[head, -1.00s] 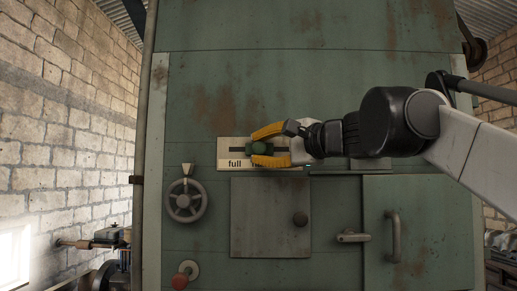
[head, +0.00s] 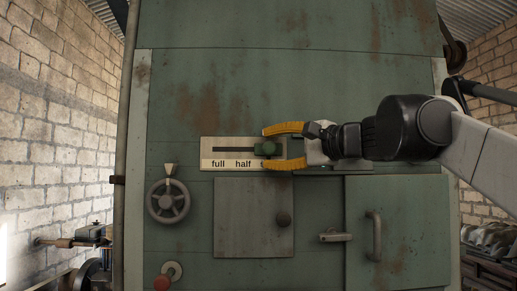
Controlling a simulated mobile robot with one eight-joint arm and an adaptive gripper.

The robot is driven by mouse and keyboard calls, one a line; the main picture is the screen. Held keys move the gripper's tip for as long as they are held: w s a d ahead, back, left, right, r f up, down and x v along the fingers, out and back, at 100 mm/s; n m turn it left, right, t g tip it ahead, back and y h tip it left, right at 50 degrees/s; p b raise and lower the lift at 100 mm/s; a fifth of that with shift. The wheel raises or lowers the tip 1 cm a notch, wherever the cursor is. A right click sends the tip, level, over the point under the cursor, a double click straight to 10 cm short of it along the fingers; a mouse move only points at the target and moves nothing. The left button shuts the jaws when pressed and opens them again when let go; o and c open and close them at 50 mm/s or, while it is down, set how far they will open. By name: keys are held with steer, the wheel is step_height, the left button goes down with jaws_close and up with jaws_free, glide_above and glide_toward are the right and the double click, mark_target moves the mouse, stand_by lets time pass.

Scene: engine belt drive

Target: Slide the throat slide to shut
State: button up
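The throat slide is a green knob (head: 266,146) in a dark horizontal slot on a pale label plate (head: 208,143), on the green machine front. The plate reads "full" at left and "half" in the middle. A third word starting with "s" is mostly hidden behind the lower finger. The knob stands right of "half", above that third word, with bare slot to its left. My gripper (head: 268,146) comes in from the right, its yellow fingers above and below the knob. Gaps show between the fingertips and the knob, so it looks open around it.
Below the plate are a handwheel (head: 168,201) at left, a square hatch with a dark knob (head: 284,219), and a door with a bar handle (head: 375,236) and a latch (head: 335,237). A red knob (head: 162,283) is at lower left. The panel above the plate is clear.

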steer(key=shift+w+d, duration=0.1)
steer(key=shift+s+d, duration=0.15)
steer(key=shift+s, duration=0.2)
steer(key=v, duration=1.1)
steer(key=shift+d, duration=0.2)
steer(key=shift+c, duration=0.5)
